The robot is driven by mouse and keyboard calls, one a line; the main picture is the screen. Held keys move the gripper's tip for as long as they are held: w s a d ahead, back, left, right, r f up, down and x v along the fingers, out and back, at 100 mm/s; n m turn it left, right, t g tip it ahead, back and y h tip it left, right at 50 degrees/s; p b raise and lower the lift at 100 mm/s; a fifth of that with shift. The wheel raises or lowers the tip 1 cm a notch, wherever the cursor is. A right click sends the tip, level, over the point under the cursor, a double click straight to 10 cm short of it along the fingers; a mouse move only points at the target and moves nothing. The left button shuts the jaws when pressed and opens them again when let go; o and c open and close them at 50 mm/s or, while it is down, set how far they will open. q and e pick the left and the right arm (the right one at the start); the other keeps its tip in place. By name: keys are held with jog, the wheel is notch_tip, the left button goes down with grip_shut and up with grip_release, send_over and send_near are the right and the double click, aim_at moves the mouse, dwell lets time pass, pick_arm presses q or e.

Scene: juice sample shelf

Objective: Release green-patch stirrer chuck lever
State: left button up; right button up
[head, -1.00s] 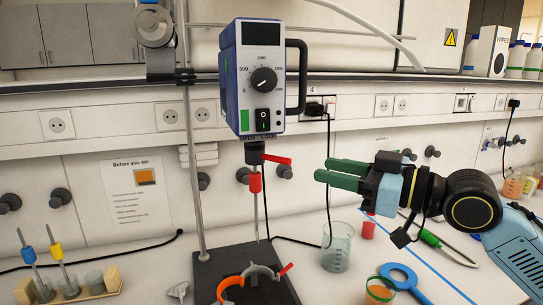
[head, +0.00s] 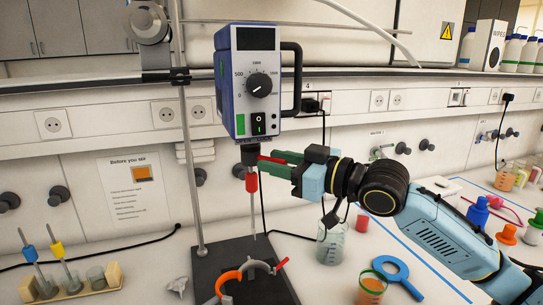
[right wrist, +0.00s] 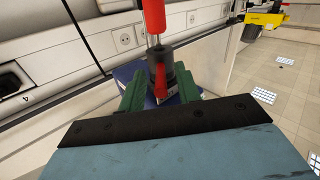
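The overhead stirrer (head: 247,80) is a blue and grey box with a dial, a black switch and a green patch (head: 240,124). Its black chuck (head: 249,153) hangs below, with a red lever (head: 267,160) sticking out right. A stirring rod with a red sleeve (head: 251,182) hangs from the chuck. My right gripper (head: 276,164) has green fingers pointing left at the lever. In the right wrist view, the red lever (right wrist: 161,80) lies between the spread fingers (right wrist: 160,88), with the chuck behind; contact is unclear. My left gripper is out of view.
A metal stand post (head: 190,150) stands left of the stirrer. Below are a black base plate (head: 215,262) and an orange and grey ring clamp (head: 228,278).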

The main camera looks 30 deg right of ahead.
jog(key=shift+w+a, duration=0.4)
jog(key=shift+w, duration=0.2)
grip_shut()
